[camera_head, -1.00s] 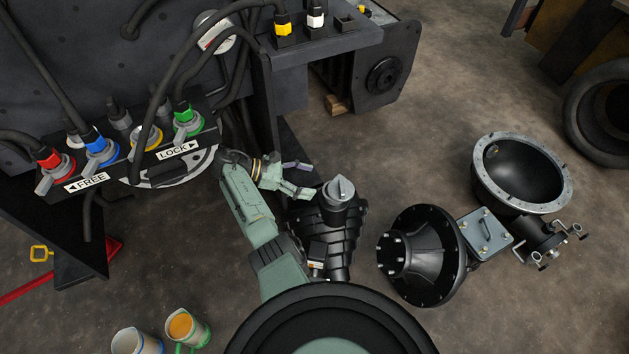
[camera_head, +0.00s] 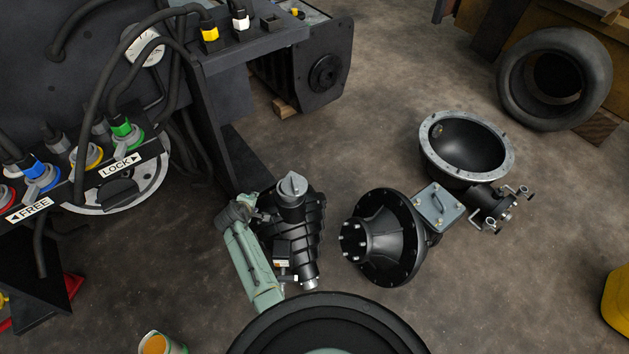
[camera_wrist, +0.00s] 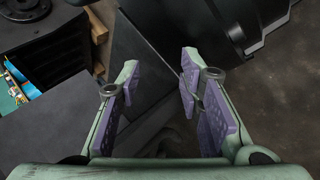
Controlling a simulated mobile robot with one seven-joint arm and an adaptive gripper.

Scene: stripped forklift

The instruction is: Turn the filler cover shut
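A black ribbed housing (camera_head: 292,228) stands on the floor, with a grey cap with a raised grip (camera_head: 291,186) on its top. I cannot tell for certain which of these is the filler cover. My gripper (camera_wrist: 158,72) is open in the wrist view, its purple-padded fingers apart with nothing between them. In the head view my arm reaches up along the left side of the ribbed housing, and the fingers are mostly hidden there.
The control panel with coloured knobs and hoses (camera_head: 80,170) is at left. A large open bowl-shaped housing (camera_head: 466,150) lies beyond the plate. A tyre (camera_head: 555,80) is at back right, a yellow object (camera_head: 616,305) at the right edge.

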